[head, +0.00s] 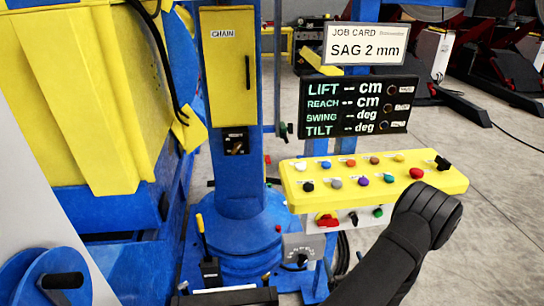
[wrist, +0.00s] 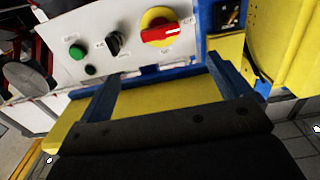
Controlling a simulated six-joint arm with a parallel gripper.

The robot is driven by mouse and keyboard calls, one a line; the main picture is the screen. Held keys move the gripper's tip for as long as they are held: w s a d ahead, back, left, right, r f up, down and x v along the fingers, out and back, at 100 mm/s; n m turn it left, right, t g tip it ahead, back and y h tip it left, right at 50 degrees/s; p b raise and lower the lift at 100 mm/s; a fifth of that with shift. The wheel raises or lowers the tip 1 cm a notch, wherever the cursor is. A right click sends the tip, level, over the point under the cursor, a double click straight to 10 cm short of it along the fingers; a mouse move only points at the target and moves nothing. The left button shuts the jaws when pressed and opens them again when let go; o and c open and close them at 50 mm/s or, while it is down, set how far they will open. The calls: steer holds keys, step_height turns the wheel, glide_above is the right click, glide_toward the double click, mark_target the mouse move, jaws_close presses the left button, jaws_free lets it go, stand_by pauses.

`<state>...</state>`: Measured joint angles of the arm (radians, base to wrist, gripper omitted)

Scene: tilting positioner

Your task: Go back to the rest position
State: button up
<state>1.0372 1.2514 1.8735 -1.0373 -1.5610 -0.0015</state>
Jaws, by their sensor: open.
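My gripper (wrist: 163,70) is open, with its two dark fingers apart and nothing held between them in the wrist view. Beyond the fingertips is a pale panel (wrist: 90,62) with a red rotary switch on a yellow disc (wrist: 161,30), a black knob (wrist: 113,43) and a green button (wrist: 77,53). I cannot tell whether the fingers touch anything. In the head view my black arm rises at the lower right, in front of the yellow control console (head: 290,180); the fingers are not clearly seen there.
A readout board (head: 358,88) and a job card reading "SAG 2 mm" (head: 366,44) stand above the console. A blue column (head: 240,170) carries a yellow CHAIN cabinet (head: 228,75). A large yellow and blue machine (head: 90,100) fills the left. Open floor (head: 490,190) lies at right.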

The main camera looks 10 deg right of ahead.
mark_target(329, 226)
steer(key=w, duration=1.5)
steer(key=shift+w, duration=0.15)
